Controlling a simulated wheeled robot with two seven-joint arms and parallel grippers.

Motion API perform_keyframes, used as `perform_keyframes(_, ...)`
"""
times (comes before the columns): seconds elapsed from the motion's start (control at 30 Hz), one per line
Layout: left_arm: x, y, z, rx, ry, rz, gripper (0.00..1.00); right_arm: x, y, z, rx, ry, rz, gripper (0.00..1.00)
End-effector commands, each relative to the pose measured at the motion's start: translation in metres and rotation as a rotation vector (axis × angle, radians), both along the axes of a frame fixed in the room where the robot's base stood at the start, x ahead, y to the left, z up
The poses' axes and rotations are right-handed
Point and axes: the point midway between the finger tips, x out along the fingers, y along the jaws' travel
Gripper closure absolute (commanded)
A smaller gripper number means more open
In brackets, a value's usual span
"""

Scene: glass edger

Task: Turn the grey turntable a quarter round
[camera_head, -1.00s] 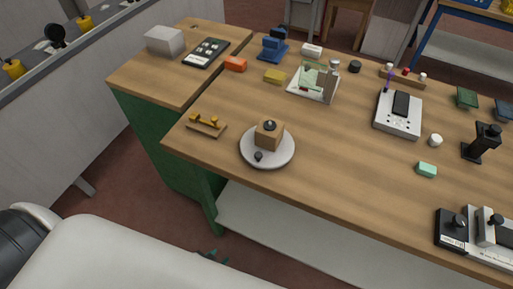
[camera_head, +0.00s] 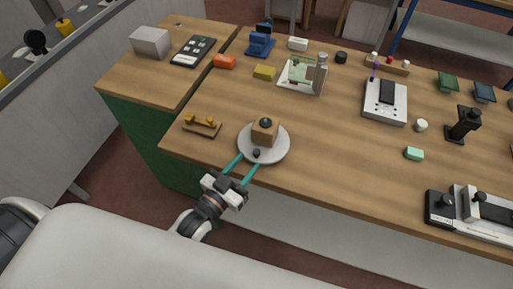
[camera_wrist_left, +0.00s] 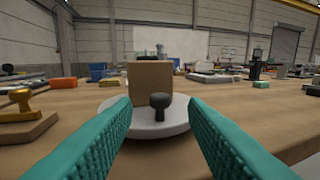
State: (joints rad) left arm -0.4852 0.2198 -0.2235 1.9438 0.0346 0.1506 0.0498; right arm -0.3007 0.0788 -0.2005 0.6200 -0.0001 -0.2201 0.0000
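The grey turntable (camera_head: 280,153) is a round plate near the table's front left edge. A brown block (camera_head: 264,133) with a dark knob on top stands on it. A small black knob (camera_head: 257,153) rises from the plate's near rim. My left gripper (camera_head: 246,168) is open, its two teal fingers pointing at the near rim. In the left wrist view the black knob (camera_wrist_left: 160,106) stands between the fingers' lines, a little beyond the tips, with the turntable (camera_wrist_left: 175,128) behind. The fingers do not appear to touch the knob. My right gripper is not in view.
A yellow block (camera_head: 264,73), a white instrument (camera_head: 385,108) and a mint block (camera_head: 414,153) are farther off.

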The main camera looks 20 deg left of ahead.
Motion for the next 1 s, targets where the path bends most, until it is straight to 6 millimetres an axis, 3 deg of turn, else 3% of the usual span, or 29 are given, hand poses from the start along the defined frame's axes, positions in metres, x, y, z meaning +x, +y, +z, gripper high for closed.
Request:
perform_keyframes(0.1, 0.023, -0.007, 0.003, -0.002, -0.003, 0.0, 0.6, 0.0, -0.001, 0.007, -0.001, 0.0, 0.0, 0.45)
perform_keyframes(0.3, 0.047, -0.014, 0.001, -0.001, 0.0, 0.0, 0.6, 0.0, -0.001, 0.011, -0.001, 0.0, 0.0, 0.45)
perform_keyframes(0.7, 0.054, -0.017, -0.001, -0.001, 0.001, 0.0, 0.6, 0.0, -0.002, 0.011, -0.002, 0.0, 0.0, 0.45)
perform_keyframes(0.93, 0.054, -0.017, -0.001, -0.001, 0.001, 0.0, 0.96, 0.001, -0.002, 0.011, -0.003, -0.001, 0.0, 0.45)
perform_keyframes(1.0, 0.054, -0.017, -0.001, -0.001, 0.001, 0.0, 1.0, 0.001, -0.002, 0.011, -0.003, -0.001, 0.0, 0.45)
